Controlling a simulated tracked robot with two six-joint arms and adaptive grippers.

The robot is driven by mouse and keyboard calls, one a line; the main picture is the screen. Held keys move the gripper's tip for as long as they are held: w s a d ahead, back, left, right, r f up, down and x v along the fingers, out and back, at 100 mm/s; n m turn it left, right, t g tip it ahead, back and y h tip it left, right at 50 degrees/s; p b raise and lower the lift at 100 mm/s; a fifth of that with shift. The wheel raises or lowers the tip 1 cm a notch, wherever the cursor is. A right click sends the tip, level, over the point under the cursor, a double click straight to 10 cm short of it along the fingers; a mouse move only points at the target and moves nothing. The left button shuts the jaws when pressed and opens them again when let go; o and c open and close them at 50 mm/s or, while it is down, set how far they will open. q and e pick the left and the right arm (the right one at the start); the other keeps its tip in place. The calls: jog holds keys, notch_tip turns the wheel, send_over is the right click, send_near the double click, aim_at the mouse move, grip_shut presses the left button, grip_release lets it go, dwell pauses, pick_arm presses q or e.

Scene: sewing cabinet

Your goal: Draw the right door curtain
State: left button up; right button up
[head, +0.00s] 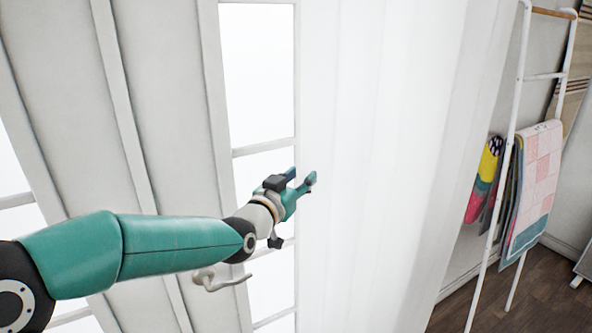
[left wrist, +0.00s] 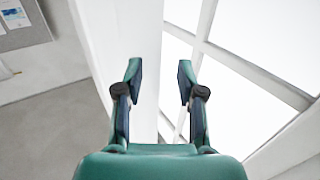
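The right door curtain (head: 375,150) is a tall white sheer cloth hanging in soft folds. Its left edge runs down beside a strip of glazed door (head: 257,75). My left gripper (head: 304,179) is open, with its fingertips at that edge in the head view; I cannot tell whether they touch the cloth. In the left wrist view the open fingers (left wrist: 159,72) hold nothing clearly. A white upright panel (left wrist: 125,40), seemingly the curtain, shows behind the left finger, with bright panes to the right. My right gripper is out of view.
A door handle (head: 220,281) sticks out just below my left forearm. A white ladder rack (head: 502,150) with hanging fabrics (head: 535,185) stands at the right, on a dark wooden floor (head: 480,295). A grey board (left wrist: 25,25) hangs on the wall.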

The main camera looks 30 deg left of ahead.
pick_arm(q)
jog(key=shift+w, duration=0.3)
grip_shut()
